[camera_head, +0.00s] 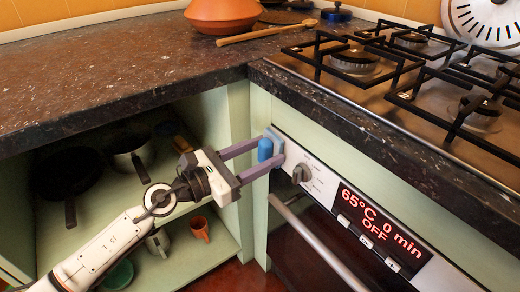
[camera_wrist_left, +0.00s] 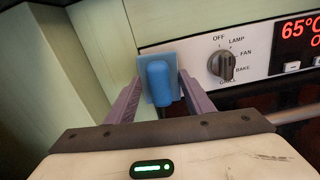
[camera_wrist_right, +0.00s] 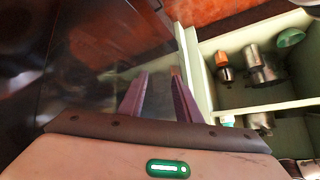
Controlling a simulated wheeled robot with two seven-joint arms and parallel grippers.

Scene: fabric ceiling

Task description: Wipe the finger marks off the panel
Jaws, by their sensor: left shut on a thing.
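The oven's pale control panel (camera_head: 318,188) runs below the counter edge, with a grey knob (camera_head: 301,173) and a red "65°C 0 min OFF" display (camera_head: 378,222). My left gripper (camera_head: 268,151) is shut on a blue wiping pad (camera_head: 265,149) with a rounded handle. The pad is at the panel's left end, left of the knob, its flat face toward the panel; touching cannot be told for sure. It also shows in the left wrist view (camera_wrist_left: 158,82). No finger marks can be made out. My right gripper (camera_wrist_right: 160,92) is open and empty near a dark glossy surface.
The oven door handle (camera_head: 312,240) sticks out below the panel. The hob (camera_head: 400,75) and dark counter (camera_head: 120,65) overhang above. An open shelf cabinet (camera_head: 222,245) with pans and cups is left of the oven.

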